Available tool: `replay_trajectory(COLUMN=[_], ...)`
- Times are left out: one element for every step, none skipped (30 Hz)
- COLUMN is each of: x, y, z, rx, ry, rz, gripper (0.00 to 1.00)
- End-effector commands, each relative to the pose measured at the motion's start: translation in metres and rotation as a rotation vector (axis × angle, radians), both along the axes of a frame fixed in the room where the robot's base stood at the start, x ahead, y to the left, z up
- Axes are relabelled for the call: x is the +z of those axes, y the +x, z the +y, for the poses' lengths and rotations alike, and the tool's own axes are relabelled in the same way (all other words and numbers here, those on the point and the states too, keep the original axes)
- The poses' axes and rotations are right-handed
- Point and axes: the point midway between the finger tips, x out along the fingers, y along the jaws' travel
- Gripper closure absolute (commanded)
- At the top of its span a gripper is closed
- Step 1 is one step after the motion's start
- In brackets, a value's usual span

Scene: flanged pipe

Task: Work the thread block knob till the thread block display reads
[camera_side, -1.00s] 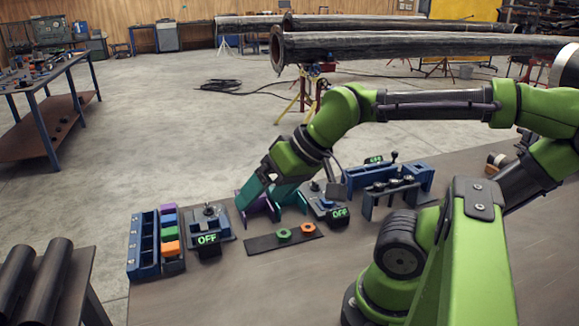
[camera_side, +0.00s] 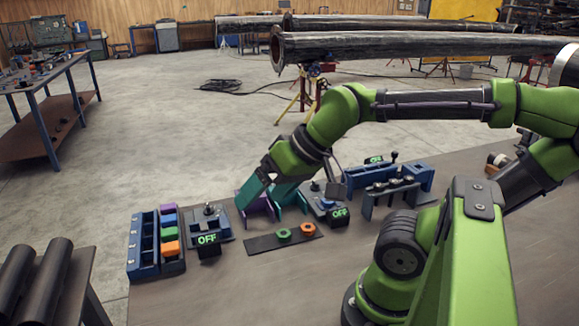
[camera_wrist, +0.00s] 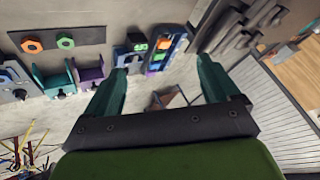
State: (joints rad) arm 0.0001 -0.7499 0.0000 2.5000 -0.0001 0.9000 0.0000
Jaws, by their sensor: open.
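My gripper (camera_side: 259,204) is open, with two teal fingers pointing down over the middle of the row of fixtures; it also shows empty in the wrist view (camera_wrist: 168,65). A device with a dark upright knob (camera_side: 208,210) is left of it, and its display (camera_side: 207,239) reads OFF. A second device (camera_side: 318,201), right of the fingers and partly hidden by the wrist, has a display (camera_side: 340,213) that reads ON. A third small display (camera_side: 374,160) behind seems to read ON. I cannot tell which device is the thread block.
A purple bracket (camera_side: 263,206) is beside the fingers. A dark strip carries a green nut (camera_side: 284,235) and an orange nut (camera_side: 307,229). A blue rack (camera_side: 143,247) with coloured blocks is at left. Blue fixtures (camera_side: 400,180) stand at right. The table front is clear.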

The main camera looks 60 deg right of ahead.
Motion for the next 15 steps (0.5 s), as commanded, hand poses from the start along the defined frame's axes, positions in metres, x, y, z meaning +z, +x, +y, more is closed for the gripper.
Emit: replay_trajectory(x=[0.000, 0.000, 0.000, 0.000, 0.000, 0.000, -0.002, -0.006, -0.011, -0.013, -0.014, -0.015, -0.016, -0.016, -0.017], y=[0.000, 0.000, 0.000, 0.000, 0.000, 0.000, 0.001, 0.002, 0.005, 0.008, 0.014, 0.022, 0.029, 0.036, 0.046], z=[0.000, 0.000, 0.000, 0.000, 0.000, -0.001, -0.004, -0.006, -0.012, -0.017, -0.025, -0.037, -0.048, -0.061, -0.080], rx=[0.000, 0.000, 0.000, 0.000, 0.000, -0.006, -0.017, -0.027, -0.048, -0.069, -0.095, -0.136, -0.170, -0.204, -0.247], ry=[0.000, 0.000, 0.000, 0.000, 0.000, 0.000, 0.000, 0.002, 0.006, 0.011, 0.017, 0.027, 0.035, 0.043, 0.051], rz=[0.000, 0.000, 0.000, 0.000, 0.000, 0.000, 0.010, 0.023, 0.048, 0.065, 0.081, 0.106, 0.128, 0.151, 0.182], gripper=[0.11, 0.11, 0.11, 0.13, 0.18, 0.24, 0.28, 0.33, 0.39, 0.44, 0.48, 0.54, 0.59, 0.62, 0.62])
